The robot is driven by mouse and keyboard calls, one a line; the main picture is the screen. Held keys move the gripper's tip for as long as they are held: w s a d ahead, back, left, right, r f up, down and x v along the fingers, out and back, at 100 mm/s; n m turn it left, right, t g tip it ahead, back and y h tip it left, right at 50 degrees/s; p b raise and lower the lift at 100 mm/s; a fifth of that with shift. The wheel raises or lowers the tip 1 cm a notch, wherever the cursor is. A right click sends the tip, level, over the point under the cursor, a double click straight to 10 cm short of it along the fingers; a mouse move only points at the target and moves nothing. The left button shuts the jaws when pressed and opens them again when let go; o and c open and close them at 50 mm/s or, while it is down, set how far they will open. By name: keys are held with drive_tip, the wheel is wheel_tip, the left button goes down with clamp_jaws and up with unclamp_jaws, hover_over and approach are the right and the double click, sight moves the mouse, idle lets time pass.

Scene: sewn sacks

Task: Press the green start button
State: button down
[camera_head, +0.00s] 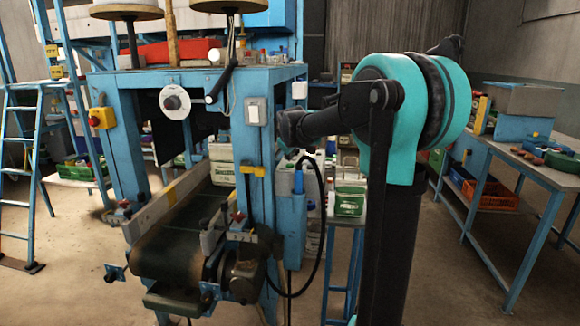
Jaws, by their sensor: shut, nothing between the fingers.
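I cannot make out a green start button in this view. A white switch box (256,111) is fixed to the blue front post of the machine; no green shows on its face. A yellow box with a red button (101,117) is on the left post. My gripper (288,128), the dark end of my arm, appears just right of the white switch box and looks apart from it. Its fingers are small and dark against the background. It appears shut and empty.
The blue machine frame (128,150) carries a dark conveyor belt (185,235) in front. A black cable (321,235) loops beside the right post. A blue ladder (20,160) stands left, a workbench (510,162) right. Floor is clear at the front left.

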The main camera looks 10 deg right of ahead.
drive_tip(key=shift+f, duration=0.15)
drive_tip(key=shift+f, duration=0.3)
